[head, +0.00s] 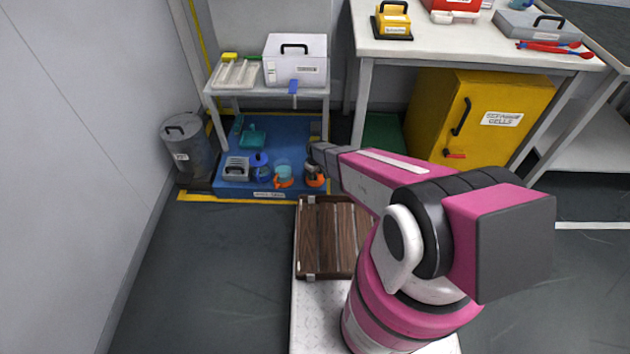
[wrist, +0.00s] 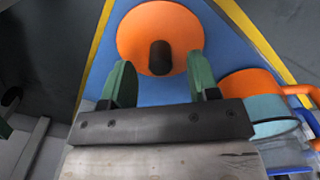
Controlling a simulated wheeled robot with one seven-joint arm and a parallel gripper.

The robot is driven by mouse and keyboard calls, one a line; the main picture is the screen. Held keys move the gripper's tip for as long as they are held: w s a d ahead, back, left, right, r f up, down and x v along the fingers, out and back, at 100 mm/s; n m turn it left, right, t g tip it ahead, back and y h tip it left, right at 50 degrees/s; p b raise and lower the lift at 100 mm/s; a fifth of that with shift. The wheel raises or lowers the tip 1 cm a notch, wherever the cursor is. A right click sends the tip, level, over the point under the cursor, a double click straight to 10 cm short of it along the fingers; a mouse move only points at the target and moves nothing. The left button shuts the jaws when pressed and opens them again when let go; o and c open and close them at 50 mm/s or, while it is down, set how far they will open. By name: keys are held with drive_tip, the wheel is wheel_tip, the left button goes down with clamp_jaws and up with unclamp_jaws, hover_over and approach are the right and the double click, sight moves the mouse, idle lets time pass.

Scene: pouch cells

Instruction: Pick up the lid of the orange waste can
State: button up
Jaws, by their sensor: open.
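The lid of the orange waste can (wrist: 138,30) is a round orange disc with a dark upright knob (wrist: 160,56), seen from above in the wrist view. In the head view the orange can (head: 316,182) stands on the blue mat, mostly hidden under my arm's end. My gripper (wrist: 160,80) is open, its two green fingers apart and empty. The fingertips are close to the lid, one on either side of the knob's line, with the knob just ahead of them. I cannot tell whether they touch the lid.
An orange-and-teal container (wrist: 268,108) stands close right in the wrist view. On the blue mat (head: 296,130) are also a blue pot (head: 260,168) and a grey box (head: 235,170). A white side table (head: 262,90) stands over the mat. A grey bin (head: 190,150) is at the left.

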wheel_tip(320, 180, down, 2)
drive_tip(key=shift+f, duration=0.1)
drive_tip(key=c, duration=1)
drive_tip(key=shift+r, duration=0.2)
